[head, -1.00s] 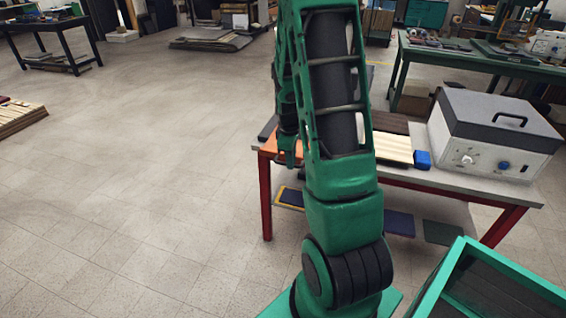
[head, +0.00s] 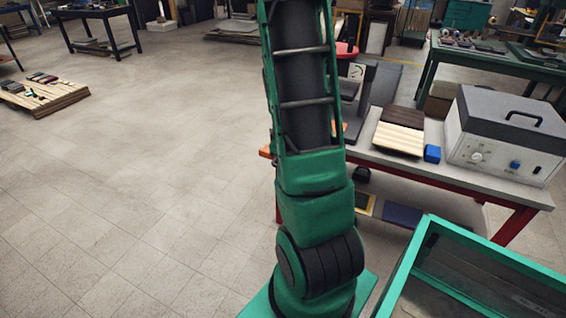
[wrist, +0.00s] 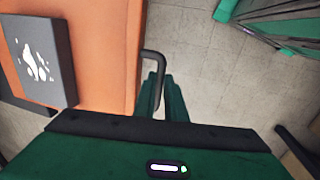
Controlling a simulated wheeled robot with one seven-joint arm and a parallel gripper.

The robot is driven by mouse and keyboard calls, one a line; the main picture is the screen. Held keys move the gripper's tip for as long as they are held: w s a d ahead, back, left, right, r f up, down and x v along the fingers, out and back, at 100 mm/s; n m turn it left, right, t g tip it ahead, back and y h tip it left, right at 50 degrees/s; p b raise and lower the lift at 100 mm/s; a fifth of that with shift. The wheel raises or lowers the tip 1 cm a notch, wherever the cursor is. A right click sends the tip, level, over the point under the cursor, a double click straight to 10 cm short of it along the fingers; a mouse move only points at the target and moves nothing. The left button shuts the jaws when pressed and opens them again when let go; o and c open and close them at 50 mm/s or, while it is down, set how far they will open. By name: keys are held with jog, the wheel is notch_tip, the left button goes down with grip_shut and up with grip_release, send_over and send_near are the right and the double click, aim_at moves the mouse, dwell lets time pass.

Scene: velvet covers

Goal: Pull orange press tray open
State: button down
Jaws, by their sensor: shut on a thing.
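The orange press tray (wrist: 105,50) fills the left of the wrist view. A dark bent handle (wrist: 153,54) sticks out from its edge. My gripper (wrist: 156,88) has its green fingers shut on the handle beside the tray edge. A dark grey block with white marks (wrist: 42,62) lies on the tray. In the head view only a small orange patch (head: 265,151) shows at the left end of the table, and my own arm hides the gripper and the handle.
The grey-topped table with red legs (head: 460,180) carries a striped wooden board (head: 399,138), a blue block (head: 432,153) and a grey-and-white machine (head: 507,140). A green-framed bin (head: 420,240) stands at the front right. The floor on the left is open.

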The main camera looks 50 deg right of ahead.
jog(key=shift+w+a, duration=0.1)
jog(key=shift+w, duration=0.2)
jog(key=c, duration=2)
grip_release()
jog(key=shift+o, duration=0.9)
jog(key=shift+s, duration=0.1)
notch_tip(320, 180, up, 11)
jog(key=a, duration=0.2)
jog(key=shift+s+f, duration=0.2)
jog(key=shift+a, duration=0.1)
